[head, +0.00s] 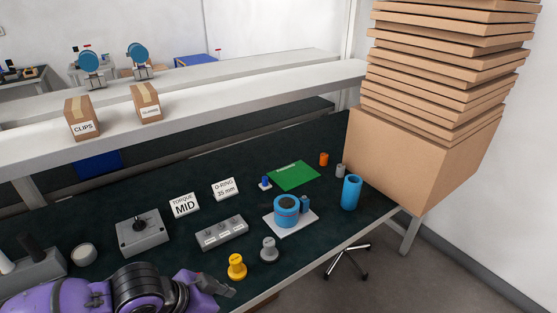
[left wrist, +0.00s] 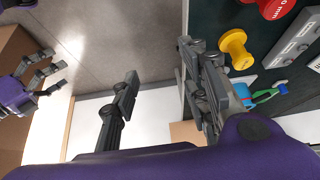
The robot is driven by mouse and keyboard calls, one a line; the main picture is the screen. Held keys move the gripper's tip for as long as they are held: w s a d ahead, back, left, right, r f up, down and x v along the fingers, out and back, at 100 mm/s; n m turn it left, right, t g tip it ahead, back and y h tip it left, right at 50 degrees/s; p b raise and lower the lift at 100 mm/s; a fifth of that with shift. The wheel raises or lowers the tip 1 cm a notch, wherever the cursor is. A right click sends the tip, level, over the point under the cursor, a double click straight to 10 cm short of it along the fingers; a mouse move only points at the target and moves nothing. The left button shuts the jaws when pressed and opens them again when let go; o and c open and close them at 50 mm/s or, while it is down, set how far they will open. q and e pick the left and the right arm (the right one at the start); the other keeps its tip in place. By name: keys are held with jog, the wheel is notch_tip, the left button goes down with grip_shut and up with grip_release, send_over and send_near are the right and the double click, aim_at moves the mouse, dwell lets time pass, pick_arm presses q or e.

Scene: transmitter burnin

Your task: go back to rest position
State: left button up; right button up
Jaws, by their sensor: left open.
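My left gripper (head: 228,288) reaches in from the lower left of the head view, low over the bench's front edge, just left of a yellow spool (head: 236,267). In the left wrist view its two dark fingers (left wrist: 162,88) stand wide apart with only the floor and a white surface showing between them. The yellow spool (left wrist: 235,48) lies to the right of the fingers, apart from them. My right gripper (left wrist: 45,75) shows only in the left wrist view, at the left edge. Its fingers are small there and I cannot tell their opening.
On the dark bench (head: 340,212) stand a grey spool (head: 269,249), a blue round transmitter (head: 286,209) on a white plate, a blue cylinder (head: 351,193), a joystick box (head: 142,236) and a grey labelled block (head: 222,232). Stacked cardboard (head: 425,160) overhangs the right end.

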pick_arm(q)
notch_tip(320, 180, down, 7)
jog(key=s+d+n+t+h, duration=0.1)
jog(key=d+n+t, duration=0.2)
jog(key=n, duration=0.1)
jog(key=s+a+f+n+t+y, duration=0.1)
jog(key=s+a+f+n+y, duration=0.1)
jog(key=s+a+f, duration=0.3)
jog(key=s+a+f+n+t+y, duration=0.1)
jog(key=s+a+f+n+y, duration=0.2)
jog(key=s+f, duration=0.4)
jog(key=s+a+n, duration=0.1)
jog(key=s+a, duration=0.1)
jog(key=shift+s+p, duration=0.35)
jog(key=shift+s, duration=0.05)
pick_arm(e)
jog(key=shift+r, duration=0.15)
pick_arm(q)
jog(key=shift+a, duration=0.1)
